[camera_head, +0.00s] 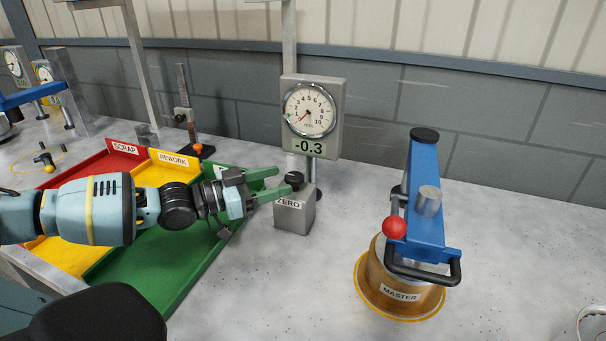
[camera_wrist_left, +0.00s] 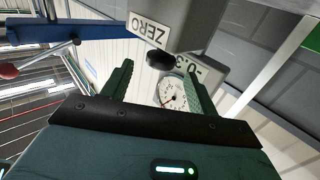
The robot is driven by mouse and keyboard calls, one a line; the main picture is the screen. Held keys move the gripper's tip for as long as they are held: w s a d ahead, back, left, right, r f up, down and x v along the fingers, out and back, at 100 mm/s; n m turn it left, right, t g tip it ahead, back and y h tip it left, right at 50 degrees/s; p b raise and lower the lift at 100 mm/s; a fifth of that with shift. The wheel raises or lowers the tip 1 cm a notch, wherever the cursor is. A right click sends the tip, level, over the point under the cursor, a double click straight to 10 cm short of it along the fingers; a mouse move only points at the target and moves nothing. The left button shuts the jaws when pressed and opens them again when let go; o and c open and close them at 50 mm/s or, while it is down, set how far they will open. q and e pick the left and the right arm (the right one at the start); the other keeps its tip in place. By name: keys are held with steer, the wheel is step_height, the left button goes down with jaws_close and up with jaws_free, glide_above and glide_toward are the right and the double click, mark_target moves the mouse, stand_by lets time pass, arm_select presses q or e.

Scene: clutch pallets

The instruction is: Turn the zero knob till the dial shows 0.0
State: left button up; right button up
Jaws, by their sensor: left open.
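The dial gauge (camera_head: 311,109) stands on a post at the back middle, and its display (camera_head: 309,147) reads -0.3. The zero knob (camera_head: 294,179) is a small black knob on top of a grey box (camera_head: 293,212) labelled ZERO, below the dial. My left gripper (camera_head: 279,184) is open, with its green fingertips at the knob. In the left wrist view the black knob (camera_wrist_left: 159,60) sits between and just beyond the open fingers (camera_wrist_left: 158,75); I cannot tell whether they touch it. The dial face (camera_wrist_left: 172,92) shows behind. My right gripper is not in view.
A blue clamp (camera_head: 425,200) with a red ball handle stands on a brass part labelled MASTER (camera_head: 400,292) at the right. Red SCRAP (camera_head: 108,161), yellow REWORK (camera_head: 160,172) and green (camera_head: 165,262) trays lie under my left arm. The bench front middle is clear.

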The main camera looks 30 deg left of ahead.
arm_select(q)
steer(key=shift+x, duration=3.5)
steer(key=c, duration=1)
